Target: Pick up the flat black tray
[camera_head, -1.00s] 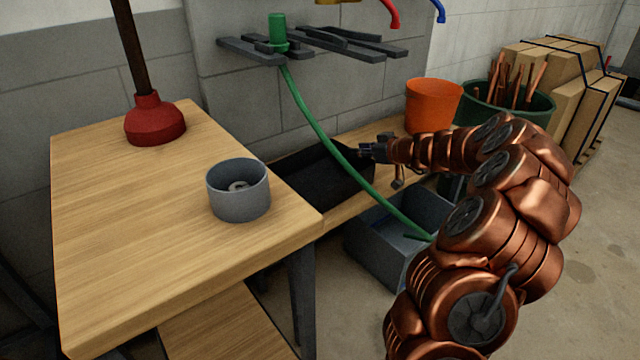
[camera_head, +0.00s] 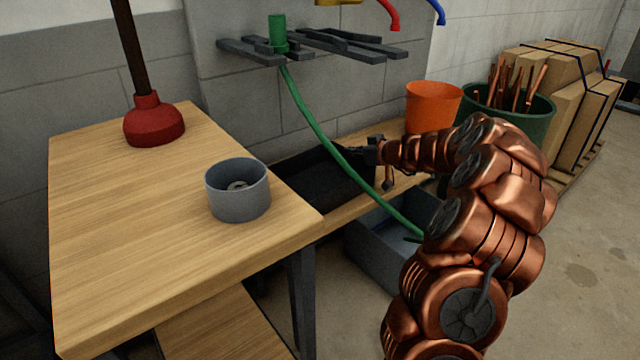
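The flat black tray (camera_head: 318,183) lies on the lower wooden bench behind the near table, against the wall. The table's corner hides its left part. My gripper (camera_head: 365,153) is at the tray's right end, by its raised edge. The fingers are small and dark against the tray, so I cannot tell whether they are open, shut or touching it. The green hose passes just in front of the gripper and across the tray.
A green hose (camera_head: 313,125) hangs from the wall rack into a grey bin (camera_head: 375,250). An orange bucket (camera_head: 432,105) stands right of the tray. A grey cup (camera_head: 238,190) and a red plunger (camera_head: 154,121) stand on the near table (camera_head: 120,220).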

